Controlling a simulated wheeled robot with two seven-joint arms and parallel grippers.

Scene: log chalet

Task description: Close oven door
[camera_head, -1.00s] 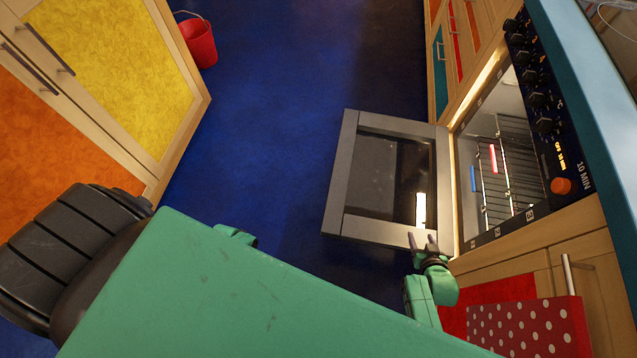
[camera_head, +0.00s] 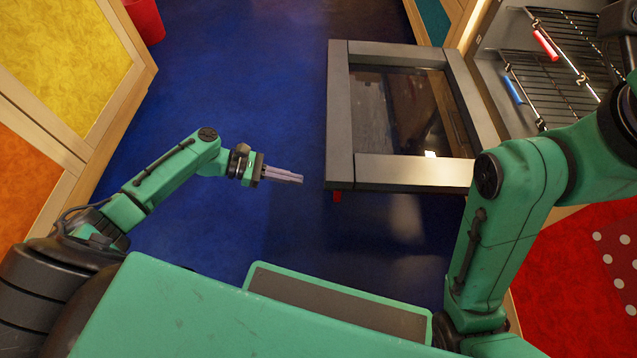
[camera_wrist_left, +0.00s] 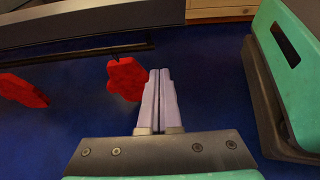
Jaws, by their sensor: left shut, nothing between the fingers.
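The oven door (camera_head: 405,172) is open, folded down and out from the oven, with a grey frame and dark glass. My left gripper (camera_head: 299,179) is shut and empty, just left of the door's near-left corner and apart from it. In the left wrist view its closed fingers (camera_wrist_left: 161,75) point at the grey door (camera_wrist_left: 80,27), with a dark bar (camera_wrist_left: 75,56) along its edge. My right arm stretches up past the door's right side; its gripper is outside the picture.
Oven racks (camera_head: 560,65) with red and blue pieces show at upper right. A red shape (camera_wrist_left: 125,78) hangs by the bar, close to my left fingers. Cabinets (camera_head: 75,65) stand at left, with a red bucket (camera_head: 146,18) behind. Blue floor (camera_head: 235,90) between is clear.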

